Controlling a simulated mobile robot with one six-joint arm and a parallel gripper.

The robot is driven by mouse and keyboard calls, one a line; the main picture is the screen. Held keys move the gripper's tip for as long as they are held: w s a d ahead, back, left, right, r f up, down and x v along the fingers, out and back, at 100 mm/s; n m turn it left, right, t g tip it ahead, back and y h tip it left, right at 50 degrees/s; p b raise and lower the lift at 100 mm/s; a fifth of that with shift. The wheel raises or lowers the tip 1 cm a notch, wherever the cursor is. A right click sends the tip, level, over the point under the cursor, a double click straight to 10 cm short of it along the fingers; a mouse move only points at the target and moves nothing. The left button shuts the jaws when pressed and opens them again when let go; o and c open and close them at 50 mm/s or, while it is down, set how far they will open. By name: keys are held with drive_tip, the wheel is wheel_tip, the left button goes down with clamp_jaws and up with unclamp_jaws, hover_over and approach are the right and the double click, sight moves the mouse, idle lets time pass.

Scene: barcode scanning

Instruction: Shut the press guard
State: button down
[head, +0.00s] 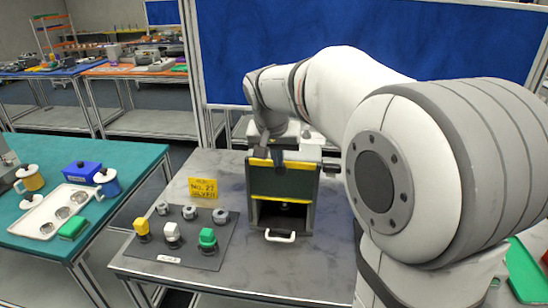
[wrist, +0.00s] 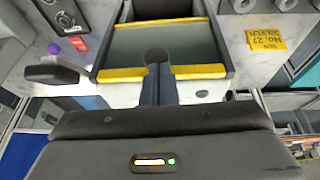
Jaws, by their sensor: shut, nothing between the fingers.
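The press (head: 312,205) is a dark box on the grey table. Its guard (head: 284,182) is a grey-green panel with a yellow bar along its top and another along its bottom. The guard covers the upper front, and below it the dark opening shows. In the wrist view the guard (wrist: 190,45) lies between the two yellow bars. My gripper (head: 278,160) is shut and empty at the guard's top yellow bar. In the wrist view its fingertips (wrist: 157,57) overlap the nearer yellow bar; I cannot tell whether they touch it.
A white handle (head: 280,236) sits at the press's lower front. Left of it, a dark mat (head: 190,250) holds yellow, white and green pieces and grey rings, with a yellow sign (head: 203,188) behind. A teal table (head: 40,250) stands further left. The table front is clear.

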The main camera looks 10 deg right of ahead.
drive_tip(key=b, duration=0.9)
approach(278, 195)
drive_tip(key=f, duration=0.4)
drive_tip(key=d+f, duration=0.1)
drive_tip(key=f, duration=0.1)
drive_tip(key=shift+s+f, duration=0.25)
drive_tip(key=shift+s, duration=0.05)
drive_tip(key=shift+a, duration=0.1)
drive_tip(key=w+p+v, duration=0.1)
drive_tip(key=p+v, duration=0.2)
drive_tip(key=v, duration=1.1)
drive_tip(key=s+d+f+n+y, duration=0.1)
drive_tip(key=s+f+n, duration=0.3)
drive_tip(key=s+f, duration=1.3)
drive_tip(key=s+y, duration=0.1)
drive_tip(key=s, duration=0.2)
drive_tip(key=shift+s+d+n+g, duration=0.2)
drive_tip(key=shift+d+n+g, duration=0.1)
drive_tip(key=shift+d+g, duration=0.1)
drive_tip(key=c, duration=2.1)
unclamp_jaws()
drive_tip(key=shift+a+f, duration=0.1)
drive_tip(key=shift+f, duration=0.05)
